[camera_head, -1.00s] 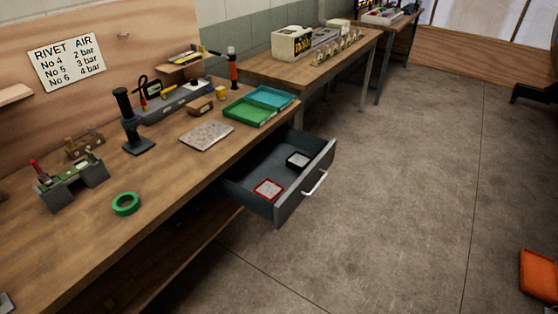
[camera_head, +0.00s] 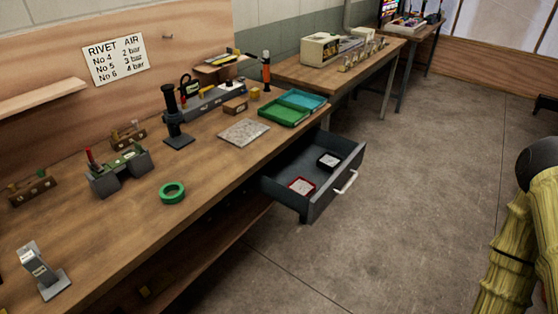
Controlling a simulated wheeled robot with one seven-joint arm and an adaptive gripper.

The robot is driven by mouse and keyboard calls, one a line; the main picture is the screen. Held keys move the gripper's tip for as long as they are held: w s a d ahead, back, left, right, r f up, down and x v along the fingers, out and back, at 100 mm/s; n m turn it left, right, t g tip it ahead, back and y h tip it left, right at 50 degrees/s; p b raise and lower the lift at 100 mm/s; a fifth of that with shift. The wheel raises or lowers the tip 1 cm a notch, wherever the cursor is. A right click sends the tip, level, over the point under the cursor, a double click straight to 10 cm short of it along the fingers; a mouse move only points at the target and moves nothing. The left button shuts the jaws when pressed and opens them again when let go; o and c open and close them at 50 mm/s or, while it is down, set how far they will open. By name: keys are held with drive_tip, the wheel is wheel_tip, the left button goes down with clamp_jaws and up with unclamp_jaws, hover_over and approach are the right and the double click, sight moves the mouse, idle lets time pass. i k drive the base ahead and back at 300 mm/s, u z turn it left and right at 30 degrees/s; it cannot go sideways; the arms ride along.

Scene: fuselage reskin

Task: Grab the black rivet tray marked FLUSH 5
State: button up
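A small black tray (camera_head: 328,161) lies in the open drawer (camera_head: 312,192), toward its right rear side. Its marking is too small to read. A red-rimmed tray (camera_head: 302,186) lies in the same drawer, to the left and nearer the front, apart from the black one. The drawer hangs open under the workbench and has a pale handle. My arm shows at the right edge in a yellow ribbed cover, well right of the drawer. My gripper is not in view.
The workbench (camera_head: 140,217) holds a green tape ring (camera_head: 172,193), a green tray (camera_head: 284,112), a blue tray (camera_head: 302,99), a grey plate (camera_head: 244,132) and several tools. The floor (camera_head: 400,215) right of the drawer is clear. A second bench stands behind.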

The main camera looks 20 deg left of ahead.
sight(328, 162)
drive_tip(key=u, duration=0.75)
drive_tip(key=i, duration=0.4)
